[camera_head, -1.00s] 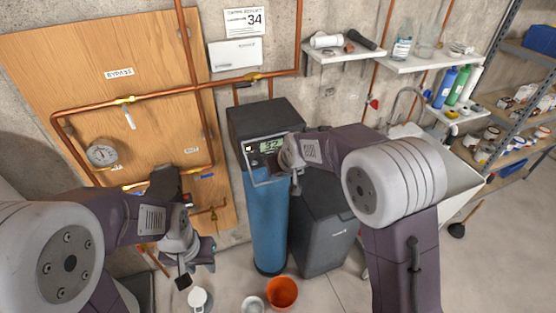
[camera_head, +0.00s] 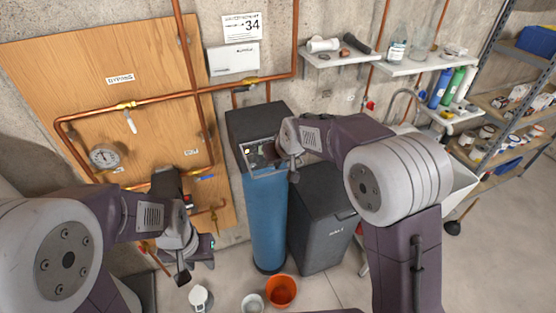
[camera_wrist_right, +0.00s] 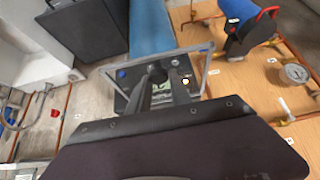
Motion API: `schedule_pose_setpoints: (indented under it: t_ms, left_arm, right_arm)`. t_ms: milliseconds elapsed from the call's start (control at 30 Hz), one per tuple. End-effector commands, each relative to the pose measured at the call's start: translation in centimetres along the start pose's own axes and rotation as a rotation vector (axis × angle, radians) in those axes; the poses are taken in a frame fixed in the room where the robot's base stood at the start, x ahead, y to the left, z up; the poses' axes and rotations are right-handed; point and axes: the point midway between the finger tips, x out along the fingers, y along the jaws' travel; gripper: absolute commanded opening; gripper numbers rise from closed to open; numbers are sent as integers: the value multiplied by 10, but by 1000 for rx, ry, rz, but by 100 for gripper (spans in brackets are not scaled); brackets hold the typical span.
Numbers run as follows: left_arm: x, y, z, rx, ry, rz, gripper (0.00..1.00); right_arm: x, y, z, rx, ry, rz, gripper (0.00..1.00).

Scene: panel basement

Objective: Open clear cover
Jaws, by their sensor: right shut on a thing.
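The clear cover (camera_head: 268,172) is a see-through pane with a thin grey frame on the front of the dark control head (camera_head: 256,118) atop the blue tank. In the right wrist view its frame (camera_wrist_right: 140,58) reaches past the panel's edge over the tank, so it seems to stand off at an angle. Behind it are a small display and an orange-lit button (camera_wrist_right: 186,83). My right gripper (camera_head: 288,153) is shut at the cover; its fingers (camera_wrist_right: 166,82) partly hide the panel, and the exact grip point is unclear.
A dark bin (camera_head: 322,225) stands right of the blue tank (camera_head: 268,220). An orange bucket (camera_head: 281,290) is on the floor before it. Copper pipes and a gauge (camera_head: 104,156) are on the board (camera_head: 60,80) at left. Wall shelves are at upper right.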

Motion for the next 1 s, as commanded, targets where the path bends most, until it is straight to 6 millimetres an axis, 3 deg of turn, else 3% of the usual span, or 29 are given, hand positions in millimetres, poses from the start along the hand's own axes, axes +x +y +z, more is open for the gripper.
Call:
schedule_pose_setpoints:
  t_ms: [233, 267, 300, 333, 667, 1000]
  left_arm:
    - [0, 0, 0, 0, 0, 0, 36]
    - [0, 0, 0, 0, 0, 0, 36]
    - [0, 0, 0, 0, 0, 0, 36]
    - [0, 0, 0, 0, 0, 0, 36]
    - [2, 0, 0, 0, 0, 0, 36]
    - [21, 0, 2, 0, 0, 0, 36]
  right_arm:
    - [-2, 0, -5, 0, 16, 0, 0]
    - [-2, 0, -5, 0, 16, 0, 30]
    - [-2, 0, -5, 0, 15, 0, 41]
    - [-1, 0, -4, 0, 14, 0, 45]
    - [-3, 0, -2, 0, 8, 0, 45]
    - [-69, 0, -4, 0, 11, 0, 45]
